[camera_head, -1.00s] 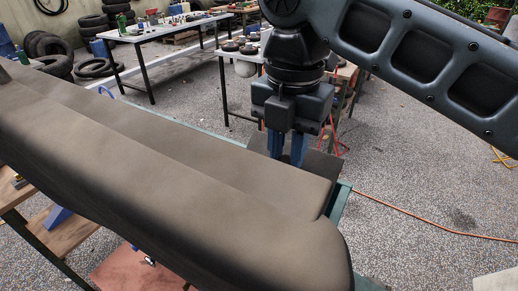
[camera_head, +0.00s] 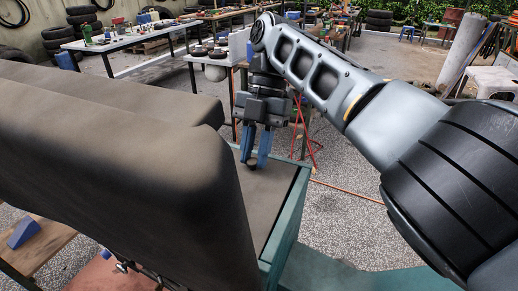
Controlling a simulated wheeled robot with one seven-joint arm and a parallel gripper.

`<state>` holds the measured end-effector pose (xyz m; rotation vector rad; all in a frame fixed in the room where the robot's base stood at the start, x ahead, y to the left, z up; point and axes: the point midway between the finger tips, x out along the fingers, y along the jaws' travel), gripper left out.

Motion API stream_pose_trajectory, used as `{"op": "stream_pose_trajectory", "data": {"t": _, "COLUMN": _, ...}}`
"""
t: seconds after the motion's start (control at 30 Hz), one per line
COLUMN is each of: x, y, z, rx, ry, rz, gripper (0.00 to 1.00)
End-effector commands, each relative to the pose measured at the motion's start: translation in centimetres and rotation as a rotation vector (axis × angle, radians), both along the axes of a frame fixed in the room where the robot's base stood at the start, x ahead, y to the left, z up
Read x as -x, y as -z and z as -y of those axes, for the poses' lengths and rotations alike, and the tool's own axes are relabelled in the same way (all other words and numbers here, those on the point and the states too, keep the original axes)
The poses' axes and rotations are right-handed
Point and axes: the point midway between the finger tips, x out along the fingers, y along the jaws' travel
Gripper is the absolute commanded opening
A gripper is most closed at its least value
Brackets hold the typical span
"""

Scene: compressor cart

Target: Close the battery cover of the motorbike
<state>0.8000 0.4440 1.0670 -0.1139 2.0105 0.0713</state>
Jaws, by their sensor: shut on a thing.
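A long brown padded shape (camera_head: 150,150), like a seat, fills the left and front. Beyond its right end, a flat dark brown panel (camera_head: 275,195) sits within a teal-green frame (camera_head: 285,238). The panel may be the battery cover; I cannot tell for certain. My gripper (camera_head: 254,160) points down with two blue fingers over the panel. The fingers are shut on a small dark knob (camera_head: 252,165) at the panel's surface. The padded shape hides part of the panel and whatever is below.
A long workbench (camera_head: 150,32) stands at the back left, and tyres (camera_head: 82,15) lie beyond it. Red hose (camera_head: 305,150) hangs behind my gripper. A white stool (camera_head: 492,80) stands at the far right. Open paving (camera_head: 335,165) lies right of the frame.

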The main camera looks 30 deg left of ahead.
Motion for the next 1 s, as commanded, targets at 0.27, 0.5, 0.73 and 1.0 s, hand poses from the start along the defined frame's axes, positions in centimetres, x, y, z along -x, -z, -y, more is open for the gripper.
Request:
{"op": "stream_pose_trajectory", "data": {"t": 0.27, "x": -0.2, "y": 1.0, "z": -0.3, "rx": 0.002, "ry": 0.008, "rz": -0.055, "gripper": 0.00}}
{"op": "stream_pose_trajectory", "data": {"t": 0.5, "x": -0.2, "y": 1.3, "z": -0.3, "rx": 0.005, "ry": 0.008, "rz": -0.079, "gripper": 0.00}}
{"op": "stream_pose_trajectory", "data": {"t": 0.73, "x": -0.2, "y": 1.4, "z": -0.3, "rx": 0.006, "ry": 0.008, "rz": -0.085, "gripper": 0.00}}
{"op": "stream_pose_trajectory", "data": {"t": 1.0, "x": -0.3, "y": 1.4, "z": -0.3, "rx": 0.006, "ry": 0.009, "rz": -0.085, "gripper": 0.00}}
